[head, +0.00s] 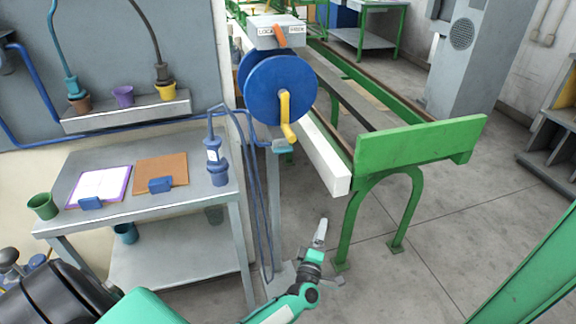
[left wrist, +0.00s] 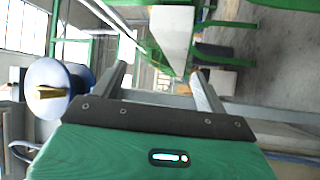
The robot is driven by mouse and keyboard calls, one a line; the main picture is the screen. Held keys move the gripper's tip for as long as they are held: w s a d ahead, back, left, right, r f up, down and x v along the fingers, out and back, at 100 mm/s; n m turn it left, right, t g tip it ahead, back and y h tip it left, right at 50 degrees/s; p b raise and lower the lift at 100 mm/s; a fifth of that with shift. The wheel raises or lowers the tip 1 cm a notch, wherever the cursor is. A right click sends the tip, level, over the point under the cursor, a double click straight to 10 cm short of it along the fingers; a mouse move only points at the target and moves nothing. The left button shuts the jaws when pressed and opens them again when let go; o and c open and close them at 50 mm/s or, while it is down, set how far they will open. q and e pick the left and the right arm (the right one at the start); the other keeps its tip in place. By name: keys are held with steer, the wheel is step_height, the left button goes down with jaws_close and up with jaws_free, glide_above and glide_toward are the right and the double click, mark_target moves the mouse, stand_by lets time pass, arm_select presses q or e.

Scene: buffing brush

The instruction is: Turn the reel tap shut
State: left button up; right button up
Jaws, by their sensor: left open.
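A blue reel (head: 268,92) stands at the end of a stand beside the bench, with a yellow crank (head: 286,118) on its face. A grey box (head: 262,30) with two labels sits above it and carries an orange lever (head: 279,36). A small teal part (head: 283,146) sits below the reel; I cannot tell which of these is the tap. My left gripper (head: 320,232) is low in front of the reel stand, apart from it. In the left wrist view the gripper (left wrist: 162,88) is open and empty, with the reel (left wrist: 48,72) at left. My right gripper is not in view.
A grey bench (head: 75,190) at left holds papers, a green cup (head: 42,206) and a blue bottle (head: 214,155). A green-ended rail frame (head: 415,143) with a white beam (head: 325,160) stands right of the reel. Hoses hang beside the stand.

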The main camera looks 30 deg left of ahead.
arm_select(q)
steer(key=a+r+n+g+y+b, duration=0.35)
steer(key=r+n+y, duration=0.55)
steer(key=r+n, duration=0.45)
steer(key=n+g+b, duration=0.5)
steer(key=n, duration=0.9)
glide_toward(284, 152)
steer(key=shift+m+t, duration=0.25)
steer(key=x, duration=0.9)
steer(key=shift+w+a+f+b, duration=0.15)
steer(key=shift+a+b, duration=0.1)
steer(key=shift+b, duration=0.05)
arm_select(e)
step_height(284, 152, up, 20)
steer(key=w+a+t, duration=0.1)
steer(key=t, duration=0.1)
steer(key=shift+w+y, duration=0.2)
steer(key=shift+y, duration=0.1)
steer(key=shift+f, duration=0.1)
arm_select(q)
steer(key=c, duration=1)
